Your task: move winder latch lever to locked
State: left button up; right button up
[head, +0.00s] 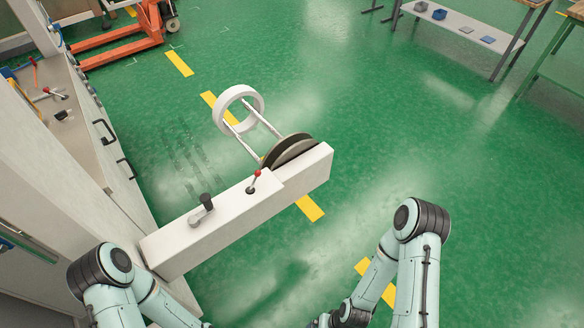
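The winder is a long white beam (226,238) reaching out from the machine at left toward the picture's middle. A short lever with a red knob (256,178) stands tilted on its top from a dark round base. Nearer to me on the beam is a grey crank-like arm with an upright black knob (206,201). I cannot tell for sure which of the two is the latch lever, nor read any locked mark. Both my arms show at the bottom edge, apart from the winder. Both grippers are out of the picture.
Dark discs (291,151) sit at the beam's far end, with rods leading to a white ring (238,110). A cabinet (110,140) with black handles stands left. An orange pallet truck (120,37) is at the back left. Green floor right of the beam is clear.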

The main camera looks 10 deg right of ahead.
aim_at(257, 173)
jog(key=i+l+z, duration=0.15)
jog(key=z, duration=0.2)
jog(key=i+l+z, duration=0.2)
jog(key=z, duration=0.2)
jog(key=i+l, duration=0.05)
jog(key=l, duration=0.05)
